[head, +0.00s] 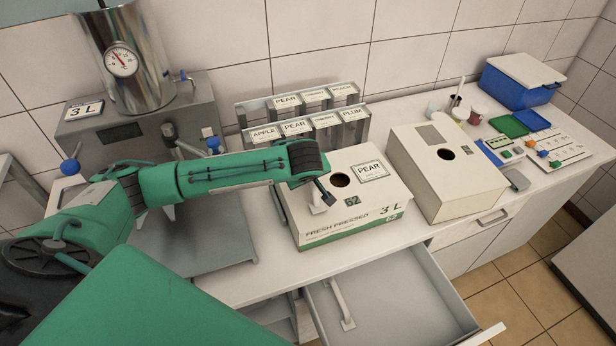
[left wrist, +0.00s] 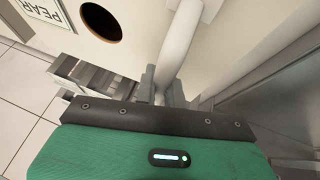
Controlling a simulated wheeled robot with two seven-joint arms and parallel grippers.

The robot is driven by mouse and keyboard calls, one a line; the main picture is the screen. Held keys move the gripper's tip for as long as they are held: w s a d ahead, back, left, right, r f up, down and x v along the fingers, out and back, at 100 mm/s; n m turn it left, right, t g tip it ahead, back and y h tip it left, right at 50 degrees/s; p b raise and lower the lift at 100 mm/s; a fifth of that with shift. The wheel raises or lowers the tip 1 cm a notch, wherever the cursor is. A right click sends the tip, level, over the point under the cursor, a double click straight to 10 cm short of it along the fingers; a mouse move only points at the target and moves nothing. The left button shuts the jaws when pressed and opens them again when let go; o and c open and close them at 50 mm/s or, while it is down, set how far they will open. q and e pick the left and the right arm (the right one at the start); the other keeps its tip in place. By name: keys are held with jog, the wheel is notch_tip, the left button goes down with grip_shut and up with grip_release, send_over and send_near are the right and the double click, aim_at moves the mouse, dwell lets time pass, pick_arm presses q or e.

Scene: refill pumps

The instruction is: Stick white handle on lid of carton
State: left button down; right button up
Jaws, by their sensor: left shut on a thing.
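The carton (head: 350,228) is a white box with a green stripe, "FRESH PRESSED", "62" and "3 L" on its front. Its lid has a round dark hole (head: 340,180) and a PEAR label (head: 371,170). The hole also shows in the left wrist view (left wrist: 101,22). My left gripper (head: 324,194) is over the left part of the lid, shut on a white handle (head: 317,206). In the left wrist view the handle (left wrist: 180,42) is a curved white bar between the fingers (left wrist: 162,90). I cannot tell whether it touches the lid. My right gripper is not in view.
An open drawer (head: 400,305) below the counter holds another white handle (head: 341,305). A second box (head: 445,175) with a hole stands right of the carton. A rack of fruit labels (head: 302,115) is behind it. A steel tank (head: 128,65) with a gauge stands at left.

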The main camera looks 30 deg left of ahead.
pick_arm(q)
jog(key=shift+f, duration=0.4)
jog(key=shift+s+f, duration=0.1)
dwell(0.4)
jog(key=c, duration=1.4)
grip_release()
jog(key=shift+d+r, duration=0.1)
jog(key=shift+r, duration=0.1)
jog(key=w+r+p+v, duration=0.1)
jog(key=p+v, duration=0.1)
jog(key=v, duration=0.7)
jog(key=w+a+r+p+v, duration=0.1)
jog(key=p+v, duration=0.1)
jog(key=v, duration=0.8)
jog(key=shift+w+p, duration=0.3)
jog(key=shift+p, duration=0.1)
